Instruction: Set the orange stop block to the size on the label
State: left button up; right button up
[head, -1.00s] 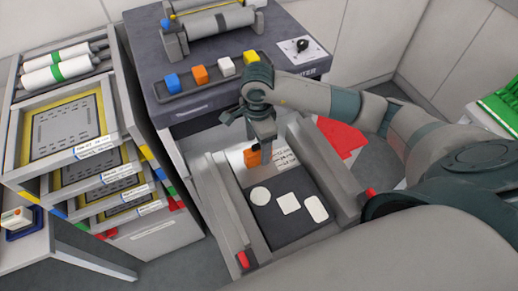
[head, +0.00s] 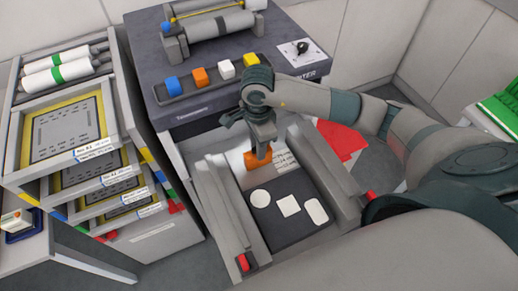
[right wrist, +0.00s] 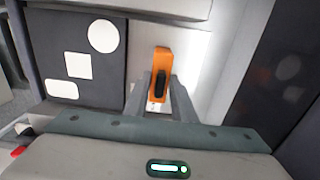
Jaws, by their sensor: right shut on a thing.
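The orange stop block (head: 257,160) stands on the pale plate at the far end of the feeder trolley, between its two grey side rails. In the right wrist view the orange block (right wrist: 162,57) shows with a dark slot or knob, between my gripper's fingers. My right gripper (head: 262,143) comes from above and is shut on the block; it also shows in the right wrist view (right wrist: 160,92). The white label (head: 287,160) with lines of small text lies just right of the block; its text is too small to read. My left gripper is not in view.
A dark mat (head: 290,225) with white shapes lies between the rails. A grey printer table (head: 190,70) with coloured blocks in a tray stands behind. A rack of framed trays (head: 75,165) stands at left. A red patch (head: 342,138) lies on the floor at right.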

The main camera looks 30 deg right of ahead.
jog(key=shift+s+f, duration=0.1)
jog(key=shift+s, duration=0.65)
jog(key=o, duration=1.6)
jog(key=shift+c, duration=0.2)
notch_tip(320, 180, up, 2)
jog(key=shift+w+p, duration=0.1)
jog(key=shift+p, duration=0.2)
jog(key=shift+r+p, duration=0.75)
jog(key=shift+r, duration=1.35)
